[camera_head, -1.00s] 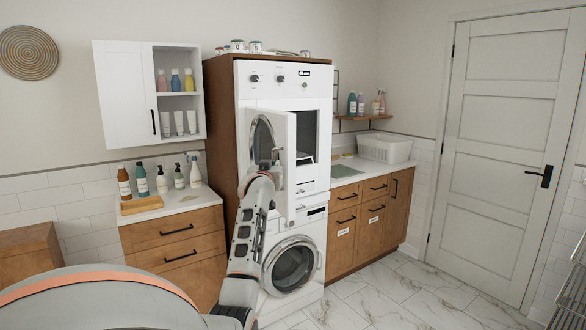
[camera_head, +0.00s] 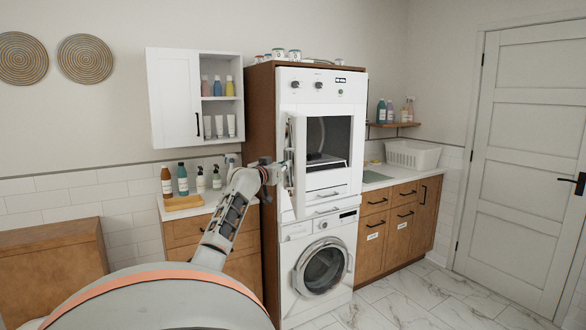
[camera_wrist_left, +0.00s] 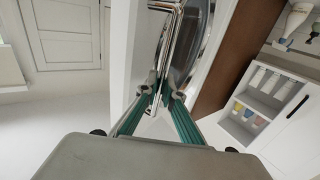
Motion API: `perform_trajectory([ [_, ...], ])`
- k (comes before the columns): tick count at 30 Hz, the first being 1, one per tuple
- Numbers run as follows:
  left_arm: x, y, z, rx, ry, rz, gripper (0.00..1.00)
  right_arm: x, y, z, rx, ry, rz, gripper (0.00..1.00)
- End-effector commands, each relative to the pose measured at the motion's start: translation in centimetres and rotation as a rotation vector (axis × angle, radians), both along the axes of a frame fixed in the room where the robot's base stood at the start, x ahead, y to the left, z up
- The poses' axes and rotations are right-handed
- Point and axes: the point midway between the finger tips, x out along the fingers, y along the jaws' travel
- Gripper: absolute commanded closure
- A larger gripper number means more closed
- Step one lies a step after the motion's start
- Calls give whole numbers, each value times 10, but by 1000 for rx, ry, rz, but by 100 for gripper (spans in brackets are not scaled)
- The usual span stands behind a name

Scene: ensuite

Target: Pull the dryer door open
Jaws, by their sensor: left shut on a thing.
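The dryer (camera_head: 318,88) is the upper white machine in a tall wooden cabinet. Its white door (camera_head: 300,150) stands wide open, hinged at the left and seen almost edge-on. The dark drum opening (camera_head: 330,138) is exposed. My left gripper (camera_head: 282,172) is at the outer face of the door. The fingers hide part of the handle. My right gripper is not in view.
A washer (camera_head: 322,268) stands below the dryer. Left are a white wall cabinet (camera_head: 175,98) and a counter with bottles (camera_head: 183,180), close behind my left arm. Right are wooden cupboards (camera_head: 388,220) and a white basket (camera_head: 413,155). The marble floor (camera_head: 440,295) at right is clear.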

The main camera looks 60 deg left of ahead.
Motion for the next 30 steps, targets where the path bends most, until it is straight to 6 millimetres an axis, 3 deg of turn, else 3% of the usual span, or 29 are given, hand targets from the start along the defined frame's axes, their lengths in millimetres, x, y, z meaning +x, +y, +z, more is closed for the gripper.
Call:
perform_trajectory([
  [16,-4,4,0,-1,-2,-5,100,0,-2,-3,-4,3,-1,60],
  [18,-4,4,0,-1,-1,-5,76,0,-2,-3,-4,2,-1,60],
  [30,-6,2,0,0,0,-6,76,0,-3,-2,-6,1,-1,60],
])
